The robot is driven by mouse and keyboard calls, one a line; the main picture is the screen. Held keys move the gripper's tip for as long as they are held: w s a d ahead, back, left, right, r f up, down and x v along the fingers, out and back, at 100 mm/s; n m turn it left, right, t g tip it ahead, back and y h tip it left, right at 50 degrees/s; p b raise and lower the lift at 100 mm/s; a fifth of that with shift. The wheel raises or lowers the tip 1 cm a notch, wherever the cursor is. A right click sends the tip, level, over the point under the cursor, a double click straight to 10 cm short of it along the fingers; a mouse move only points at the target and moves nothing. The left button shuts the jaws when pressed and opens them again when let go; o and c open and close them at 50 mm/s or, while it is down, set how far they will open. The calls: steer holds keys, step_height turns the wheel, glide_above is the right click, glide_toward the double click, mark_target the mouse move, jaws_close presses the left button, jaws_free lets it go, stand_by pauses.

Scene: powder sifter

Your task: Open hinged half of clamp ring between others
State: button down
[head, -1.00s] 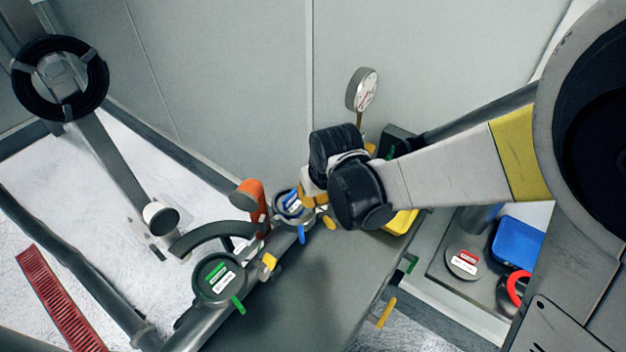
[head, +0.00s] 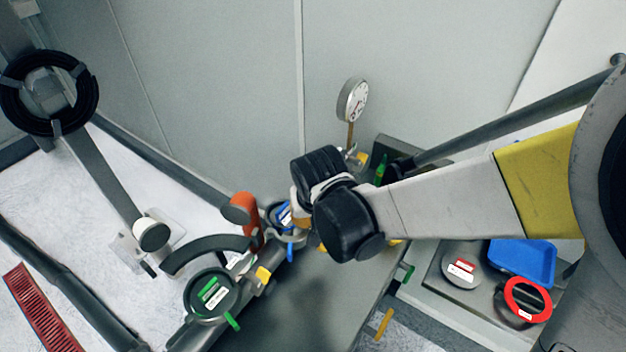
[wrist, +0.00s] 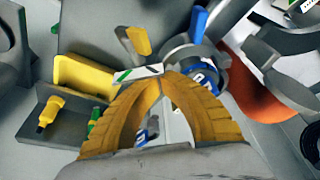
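A grey clamp ring with a blue label and blue lever (head: 284,215) sits on the pipe-like body between a green-labelled ring (head: 210,295) and my arm. In the wrist view the blue-labelled clamp ring (wrist: 184,51) is just beyond my fingertips, its blue lever (wrist: 199,24) pointing up. My gripper (wrist: 160,80) has ochre fingers whose tips meet, with a gap lower between them; nothing clearly held shows. In the head view my gripper (head: 303,212) is beside the blue-labelled ring and partly covers it. Whether the fingers touch the ring cannot be told.
An orange curved handle (head: 245,215) stands left of the blue-labelled ring. A gauge (head: 352,101) rises behind my wrist. A yellow tray-like part (wrist: 85,75) and a yellow lever (wrist: 138,40) show in the wrist view. A blue tray (head: 522,262) and red ring (head: 528,299) lie right.

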steer(key=s+a+m+h+b, duration=0.1)
steer(key=s+a+m+h, duration=0.1)
steer(key=s+m, duration=0.4)
steer(key=shift+s+b, duration=0.35)
steer(key=shift+s, duration=0.5)
